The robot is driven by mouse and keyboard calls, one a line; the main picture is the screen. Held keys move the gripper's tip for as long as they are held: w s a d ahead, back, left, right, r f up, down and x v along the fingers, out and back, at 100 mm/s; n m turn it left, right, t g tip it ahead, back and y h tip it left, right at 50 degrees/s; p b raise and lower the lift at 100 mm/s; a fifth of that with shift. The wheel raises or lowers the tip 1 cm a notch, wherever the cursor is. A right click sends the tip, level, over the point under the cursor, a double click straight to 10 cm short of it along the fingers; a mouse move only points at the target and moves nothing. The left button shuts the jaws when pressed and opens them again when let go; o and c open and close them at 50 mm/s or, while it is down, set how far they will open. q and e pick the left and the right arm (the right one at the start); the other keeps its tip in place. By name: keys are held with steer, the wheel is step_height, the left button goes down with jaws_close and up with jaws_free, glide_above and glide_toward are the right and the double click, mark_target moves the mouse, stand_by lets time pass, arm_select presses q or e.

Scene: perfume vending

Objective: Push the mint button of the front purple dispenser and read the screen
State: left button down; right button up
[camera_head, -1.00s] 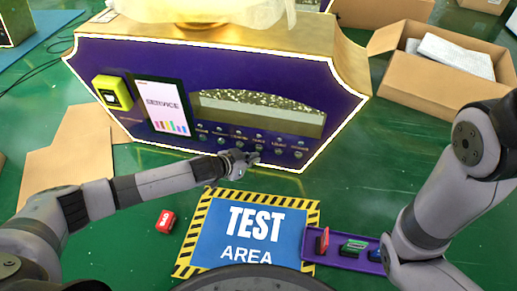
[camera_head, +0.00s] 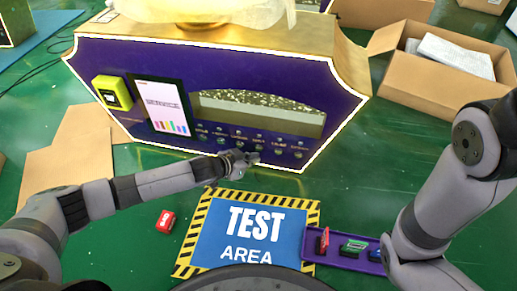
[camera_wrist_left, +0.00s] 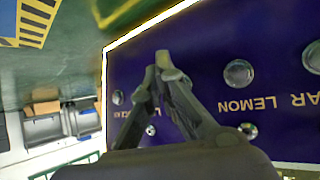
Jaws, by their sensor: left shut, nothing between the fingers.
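The front purple dispenser (camera_head: 150,60) stands ahead with a row of round buttons (camera_head: 238,146) below its window. Its screen (camera_head: 160,107) shows a word that looks like SERVICE above coloured bars. My left gripper (camera_head: 254,157) is shut and empty, its tips close to the button row. In the left wrist view my shut gripper (camera_wrist_left: 165,65) lies over the purple panel (camera_wrist_left: 200,40). The word LEMON and a lemon-side button (camera_wrist_left: 238,72) show to the right of it. I cannot read a mint label, and contact cannot be told. My right gripper is out of view.
A yellow box (camera_head: 113,92) is on the dispenser's left. A red block (camera_head: 165,221) lies beside the TEST AREA mat (camera_head: 205,240). A purple tray (camera_head: 312,257) holds small coloured items. An open carton (camera_head: 425,100) stands at the right; flat cardboard (camera_head: 65,165) lies at the left.

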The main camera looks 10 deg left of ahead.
arm_select(q)
steer(key=shift+w, duration=0.1)
steer(key=shift+w+p, duration=0.3)
steer(key=shift+w, duration=0.45)
stand_by(0.6)
stand_by(0.4)
steer(key=shift+s+p, duration=0.85)
steer(key=shift+p, duration=0.05)
